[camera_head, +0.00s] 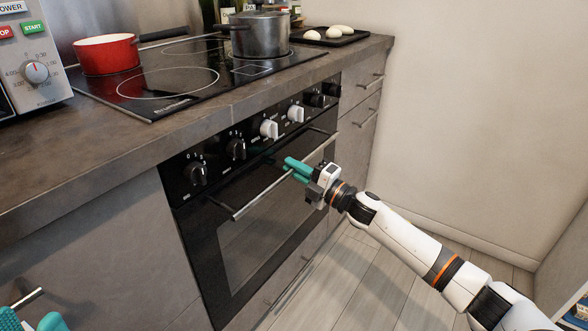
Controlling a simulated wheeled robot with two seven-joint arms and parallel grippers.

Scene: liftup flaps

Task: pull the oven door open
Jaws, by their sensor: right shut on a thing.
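The oven door (226,262) is a black panel with a dark glass window, below a row of knobs. It looks shut or nearly so. Its long silver handle (262,195) runs across the top of the door. My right gripper (298,170), with teal fingers, is shut on the handle right of its middle. The fingers hide that part of the bar. My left gripper (32,321) shows only as two teal fingertips at the bottom left corner. They stand apart, well away from the oven door, and the rest is cut off.
Above the oven are a black cooktop (170,84), a red pan (106,55) and a grey pot (260,35). A dark tray (352,38) holds pale items. A microwave (32,62) stands at left. The wooden floor (345,280) before the oven is free.

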